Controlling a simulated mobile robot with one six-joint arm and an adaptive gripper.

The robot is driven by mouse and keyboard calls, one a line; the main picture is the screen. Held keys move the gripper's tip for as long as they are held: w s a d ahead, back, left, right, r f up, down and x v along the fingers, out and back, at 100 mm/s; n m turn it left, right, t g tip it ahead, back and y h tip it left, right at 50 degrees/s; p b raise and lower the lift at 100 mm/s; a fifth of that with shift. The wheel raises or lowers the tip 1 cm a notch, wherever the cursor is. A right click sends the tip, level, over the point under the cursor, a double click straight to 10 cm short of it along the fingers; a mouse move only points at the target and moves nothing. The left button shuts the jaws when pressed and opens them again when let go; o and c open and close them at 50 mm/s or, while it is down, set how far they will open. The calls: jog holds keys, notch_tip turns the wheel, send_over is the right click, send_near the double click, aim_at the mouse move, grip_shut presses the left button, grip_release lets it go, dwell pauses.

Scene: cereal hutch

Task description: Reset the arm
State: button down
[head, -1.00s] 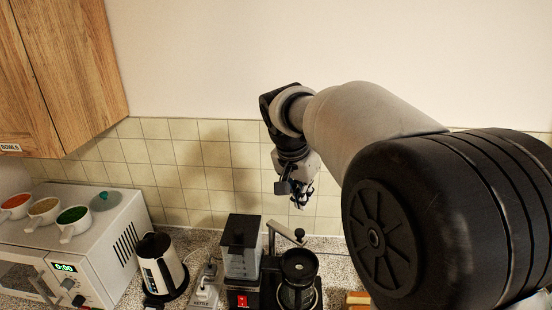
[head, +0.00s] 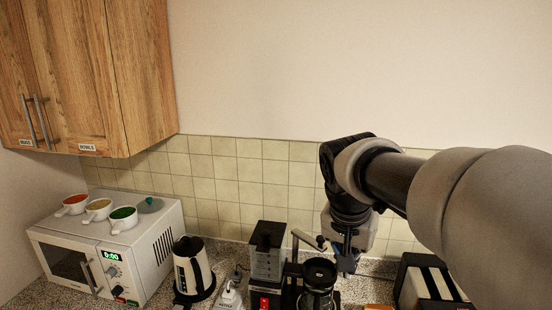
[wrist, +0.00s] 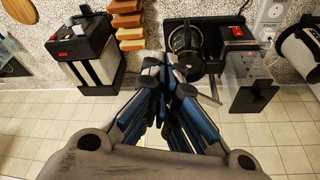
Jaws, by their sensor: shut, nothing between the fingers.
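My arm reaches in from the right in the head view, its wrist bent so that my gripper (head: 347,262) points down. My gripper is just right of the coffee maker (head: 268,262) and near the tiled wall. In the wrist view the blue-padded fingers (wrist: 168,98) are drawn together, with nothing between them. The coffee maker's carafe (wrist: 186,42) shows just beyond the fingertips. I cannot tell the exact gap between them.
A microwave (head: 150,250) with several small bowls on top stands at the left, below a wooden cupboard (head: 90,75). A kettle (head: 192,268) stands beside it. A toaster (head: 425,280) is at the right. Bread slices (wrist: 126,22) lie between toaster and coffee maker.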

jog(key=s+f+n+b, duration=0.2)
jog(key=s+f, duration=0.3)
jog(key=s, duration=0.3)
jog(key=s+f+n+t+y+b, duration=0.1)
jog(key=s+f+n+b, duration=0.1)
jog(key=s, duration=0.5)
jog(key=s+f+n+b, duration=0.2)
jog(key=s+f+b, duration=0.2)
jog(key=s+f, duration=0.3)
jog(key=shift+s+f+t+y, duration=0.3)
jog(key=shift+s+y, duration=0.1)
jog(key=shift+s, duration=0.4)
